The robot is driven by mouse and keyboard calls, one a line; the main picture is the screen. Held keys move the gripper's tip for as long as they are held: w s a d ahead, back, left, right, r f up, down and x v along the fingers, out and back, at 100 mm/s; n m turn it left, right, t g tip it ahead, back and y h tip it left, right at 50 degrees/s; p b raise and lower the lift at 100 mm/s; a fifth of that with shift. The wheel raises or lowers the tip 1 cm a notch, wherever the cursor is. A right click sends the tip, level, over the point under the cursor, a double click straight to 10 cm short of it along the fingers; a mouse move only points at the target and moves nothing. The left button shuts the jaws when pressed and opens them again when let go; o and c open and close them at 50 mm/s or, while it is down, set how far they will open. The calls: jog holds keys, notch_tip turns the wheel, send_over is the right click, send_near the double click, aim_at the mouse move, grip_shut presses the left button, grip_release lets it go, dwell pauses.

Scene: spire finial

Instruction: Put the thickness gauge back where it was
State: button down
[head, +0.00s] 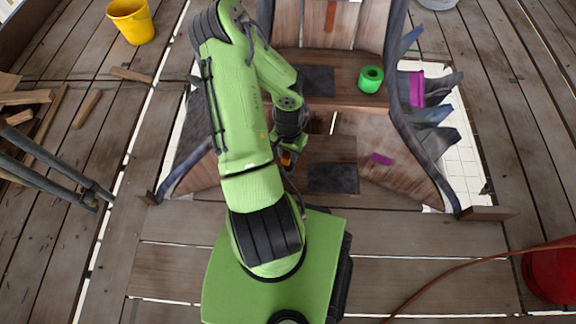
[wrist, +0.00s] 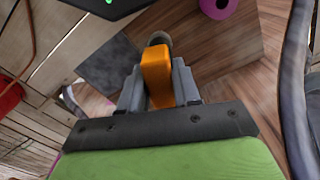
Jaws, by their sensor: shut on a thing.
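My gripper (wrist: 158,88) is shut on an orange block-shaped thing, which I take to be the thickness gauge (wrist: 157,72). A dark grey rounded part shows just beyond its far end. In the head view a small orange patch of the gauge (head: 286,159) shows at the end of my arm, over the wooden structure. My gripper is mostly hidden there by my arm. A dark rectangular pad (head: 333,178) lies on the lower wooden step, right of the gauge. A second dark pad (head: 316,81) lies on the upper step. I cannot tell which spot the gauge came from.
A green ring-shaped roll (head: 371,78) stands on the upper step. A magenta piece (head: 382,159) lies on the right panel, and another magenta band (head: 416,88) is on the right side. Curved grey ribs (head: 405,110) flank the steps. A yellow bucket (head: 131,20) stands far left.

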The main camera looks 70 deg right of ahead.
notch_tip(320, 180, down, 7)
jog(key=shift+w+f+b, duration=0.1)
jog(key=shift+f+b, duration=0.1)
jog(key=shift+b, duration=0.85)
jog(key=shift+f, duration=0.25)
jog(key=c, duration=0.8)
grip_release()
jog(key=shift+r, duration=0.1)
notch_tip(320, 180, up, 12)
jog(key=p, duration=0.4)
jog(key=shift+r, duration=0.2)
